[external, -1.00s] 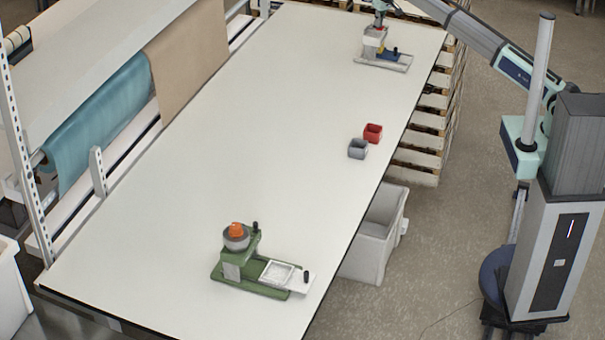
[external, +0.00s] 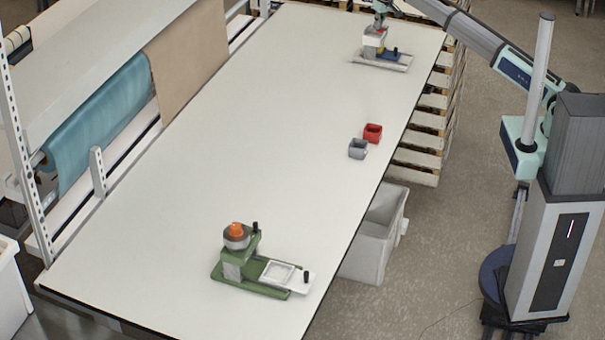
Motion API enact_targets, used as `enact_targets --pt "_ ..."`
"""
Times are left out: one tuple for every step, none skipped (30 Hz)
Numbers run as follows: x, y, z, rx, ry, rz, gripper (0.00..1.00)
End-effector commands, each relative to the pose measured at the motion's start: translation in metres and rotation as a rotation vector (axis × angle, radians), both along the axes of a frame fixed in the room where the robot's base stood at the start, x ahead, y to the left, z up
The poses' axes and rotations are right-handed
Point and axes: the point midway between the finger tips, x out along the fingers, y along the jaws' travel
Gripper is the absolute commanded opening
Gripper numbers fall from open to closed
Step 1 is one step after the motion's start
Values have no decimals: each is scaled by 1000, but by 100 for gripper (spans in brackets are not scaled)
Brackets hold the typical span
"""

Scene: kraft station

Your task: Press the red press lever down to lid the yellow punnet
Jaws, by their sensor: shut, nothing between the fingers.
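A small press (external: 375,43) with a white head and a pale grey base stands at the far right end of the table. A blue slide (external: 391,53) with a dark knob lies on the base. I cannot make out the yellow punnet; the press head seems to hide it.
A green press (external: 238,262) with an orange top and a white slide stands at the near end. A red punnet (external: 373,131) and a grey punnet (external: 357,149) sit by the right edge. A white bin (external: 374,235) stands beside the table. The middle of the table is clear.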

Motion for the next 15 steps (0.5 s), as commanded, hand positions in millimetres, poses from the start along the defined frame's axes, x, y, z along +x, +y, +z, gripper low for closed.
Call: enact_targets --pt "0 0 1 0 0 0 0" --pt "0 0 2 0 0 0 0" --pt "0 0 4 0 0 0 0" --pt "0 0 6 0 0 0 0" --pt "0 0 8 0 0 0 0" --pt "0 0 11 0 0 0 0" --pt "0 0 13 0 0 0 0" --pt "0 0 16 0 0 0 0" --pt "0 0 19 0 0 0 0" --pt "0 0 21 0 0 0 0" --pt "0 0 23 0 0 0 0" --pt "0 0 26 1 -1 0 0" --pt "0 0 28 1 -1 0 0" --pt "0 0 31 1 -1 0 0" --pt "0 0 33 0 0 0 0"
